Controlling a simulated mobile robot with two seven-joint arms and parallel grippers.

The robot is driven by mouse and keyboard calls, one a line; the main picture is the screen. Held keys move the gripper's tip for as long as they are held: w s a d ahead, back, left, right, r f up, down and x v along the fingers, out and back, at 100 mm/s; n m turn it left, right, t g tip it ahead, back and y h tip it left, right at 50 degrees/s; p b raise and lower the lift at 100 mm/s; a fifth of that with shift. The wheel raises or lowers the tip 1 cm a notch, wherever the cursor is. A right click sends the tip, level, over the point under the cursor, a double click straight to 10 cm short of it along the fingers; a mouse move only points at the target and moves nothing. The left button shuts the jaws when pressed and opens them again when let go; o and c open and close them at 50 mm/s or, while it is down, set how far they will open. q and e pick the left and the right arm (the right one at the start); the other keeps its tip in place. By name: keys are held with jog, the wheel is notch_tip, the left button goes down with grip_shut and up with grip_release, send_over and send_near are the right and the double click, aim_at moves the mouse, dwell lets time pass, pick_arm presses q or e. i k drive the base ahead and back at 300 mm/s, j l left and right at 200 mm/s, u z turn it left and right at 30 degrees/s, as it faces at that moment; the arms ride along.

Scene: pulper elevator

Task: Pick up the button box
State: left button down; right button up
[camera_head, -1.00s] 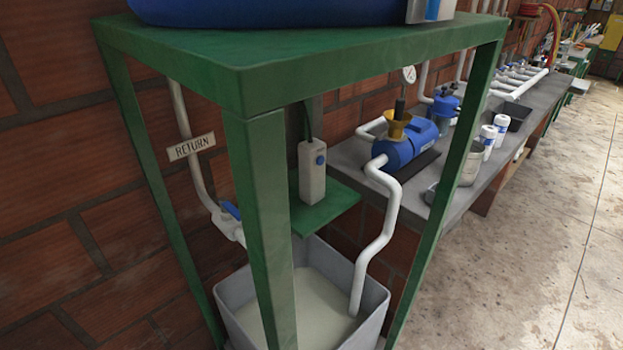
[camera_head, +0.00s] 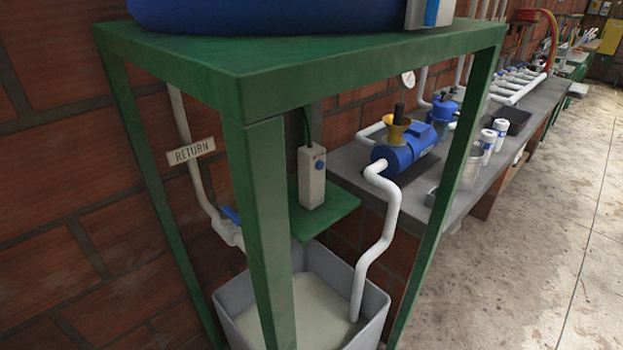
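The button box (camera_head: 312,180) is a light grey upright box with a blue button near its top and a dark cable leaving its upper end. It stands on a small green shelf (camera_head: 330,213) inside the green metal stand, just right of the front leg. Neither of my grippers shows in the head view.
The green stand's legs (camera_head: 261,220) and top (camera_head: 300,55) frame the shelf. Below is a grey tub (camera_head: 372,305) of cloudy liquid with a white pipe (camera_head: 377,235). A blue pump (camera_head: 405,150) sits on the bench at right. The concrete floor (camera_head: 540,240) at right is clear.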

aim_at(310, 180)
jog(key=i+l, duration=0.4)
jog(key=l, duration=0.15)
jog(key=i+l, duration=0.35)
jog(key=l, duration=0.15)
